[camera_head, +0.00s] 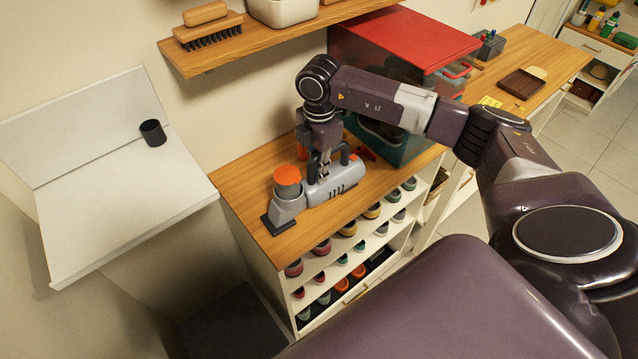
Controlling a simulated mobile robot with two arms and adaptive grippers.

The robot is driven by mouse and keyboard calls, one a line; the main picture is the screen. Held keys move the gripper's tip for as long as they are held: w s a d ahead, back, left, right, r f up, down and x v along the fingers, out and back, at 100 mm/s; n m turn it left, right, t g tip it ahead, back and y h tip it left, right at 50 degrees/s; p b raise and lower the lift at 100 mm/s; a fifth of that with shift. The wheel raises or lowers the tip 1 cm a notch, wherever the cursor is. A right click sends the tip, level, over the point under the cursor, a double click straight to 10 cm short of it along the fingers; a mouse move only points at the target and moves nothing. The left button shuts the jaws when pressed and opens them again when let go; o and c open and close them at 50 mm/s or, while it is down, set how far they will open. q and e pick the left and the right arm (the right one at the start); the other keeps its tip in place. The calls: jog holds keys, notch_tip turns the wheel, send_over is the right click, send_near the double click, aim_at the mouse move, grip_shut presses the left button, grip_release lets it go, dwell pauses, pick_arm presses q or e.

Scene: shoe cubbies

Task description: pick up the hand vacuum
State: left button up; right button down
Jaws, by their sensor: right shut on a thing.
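The hand vacuum (336,183) is grey with an orange-capped canister at its left end and a dark flat nozzle. It lies on the wooden top of the shoe cubby (252,183). My right gripper (324,168) comes down on it from above and is shut on it around its upper middle, near the dark handle. The fingertips are partly hidden by the vacuum and the wrist. It looks to be still at the level of the top; I cannot tell whether it touches the wood. My left gripper is not in view.
A red-topped case (408,38) stands just behind my right arm. A wooden wall shelf (255,40) with a brush (208,28) hangs above. A white ledge (120,205) with a dark cup (152,133) is at left. Shoes fill the cubbies below.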

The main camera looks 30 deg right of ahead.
jog(key=shift+s+f, duration=0.15)
jog(key=shift+f, duration=0.1)
